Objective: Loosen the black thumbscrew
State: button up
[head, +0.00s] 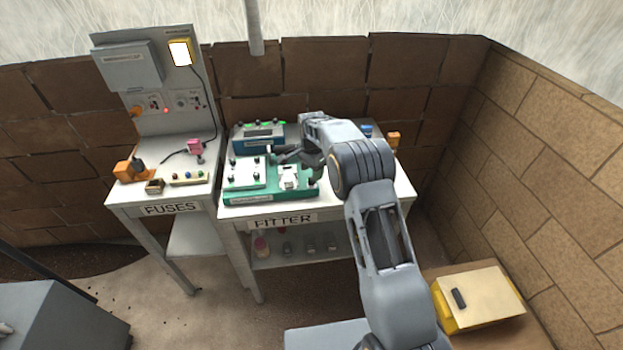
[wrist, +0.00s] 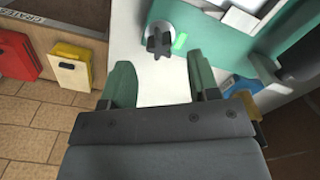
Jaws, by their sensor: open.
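The black thumbscrew (wrist: 158,40) shows in the wrist view at the top centre, a dark lobed knob on a round grey base. A small bright green strip lies just right of it. My gripper (wrist: 164,84) is open, its two green fingers spread apart with nothing between them. The thumbscrew is ahead of the fingertips and apart from them. In the head view my gripper (head: 292,158) is over the FITTER bench, close to the green unit (head: 262,196). I cannot pick out the thumbscrew for certain in that view.
A blue unit (head: 258,143) stands behind the green one on the bench (head: 235,214). The FUSES bench (head: 130,197) with plugs is at left. In the wrist view, a red box (wrist: 14,50) and a yellow box (wrist: 80,70) sit at left, a blue piece (wrist: 241,88) at right.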

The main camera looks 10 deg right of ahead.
jog(key=m, duration=1.2)
jog(key=shift+f, duration=0.2)
jog(key=shift+f+b, duration=1.45)
jog(key=shift+f, duration=0.4)
jog(key=c, duration=0.9)
